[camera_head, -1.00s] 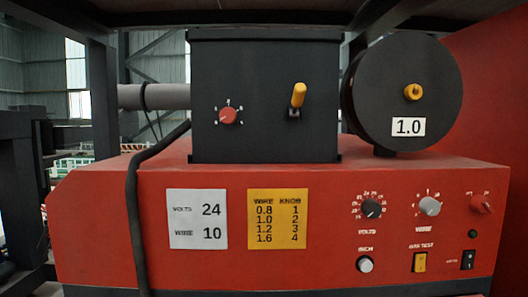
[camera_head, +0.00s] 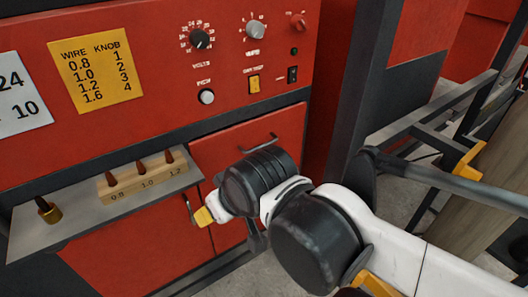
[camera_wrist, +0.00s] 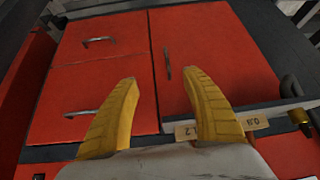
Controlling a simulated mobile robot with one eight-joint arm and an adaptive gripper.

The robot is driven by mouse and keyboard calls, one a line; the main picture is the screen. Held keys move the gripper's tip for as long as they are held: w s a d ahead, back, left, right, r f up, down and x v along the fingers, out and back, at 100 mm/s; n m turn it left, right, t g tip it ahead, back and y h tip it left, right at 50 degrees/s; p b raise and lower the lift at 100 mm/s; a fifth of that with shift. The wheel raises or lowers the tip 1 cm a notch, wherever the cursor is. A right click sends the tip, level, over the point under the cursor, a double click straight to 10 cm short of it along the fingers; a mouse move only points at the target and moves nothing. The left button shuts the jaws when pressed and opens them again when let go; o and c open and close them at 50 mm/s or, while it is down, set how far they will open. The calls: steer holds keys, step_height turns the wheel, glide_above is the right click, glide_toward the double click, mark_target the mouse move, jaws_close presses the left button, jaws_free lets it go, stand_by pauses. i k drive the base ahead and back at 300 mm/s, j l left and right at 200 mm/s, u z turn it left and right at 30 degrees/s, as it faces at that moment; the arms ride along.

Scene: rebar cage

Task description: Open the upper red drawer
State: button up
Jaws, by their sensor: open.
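The upper red drawer (camera_head: 222,150) is at the right of the cabinet's lower part and looks shut. Its grey bar handle (camera_head: 258,142) shows above my arm. The wrist view appears upside down, so the upper drawer (camera_wrist: 75,88) is the nearer of the two left panels there, with its handle (camera_wrist: 84,112) left of the left finger. My gripper (camera_wrist: 162,90) is open and empty, its fingers spread in front of the drawers' edge and the door. In the head view a yellow fingertip of my gripper (camera_head: 204,217) shows left of the drawer; my wrist hides part of the drawer front.
The lower drawer (camera_wrist: 120,38) and a red door (camera_wrist: 205,45) with an upright handle adjoin the upper drawer. A grey shelf (camera_head: 60,226) juts out at left, carrying a wooden block (camera_head: 150,178) and a brass piece (camera_head: 48,211). A dark post and rails stand at right.

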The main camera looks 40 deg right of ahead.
mark_target(283, 127)
steer(key=k+z, duration=0.1)
steer(key=z, duration=0.8)
steer(key=k+z, duration=0.15)
steer(key=z, duration=0.3)
steer(key=l+z, duration=0.15)
steer(key=z, duration=0.35)
steer(key=k, duration=0.05)
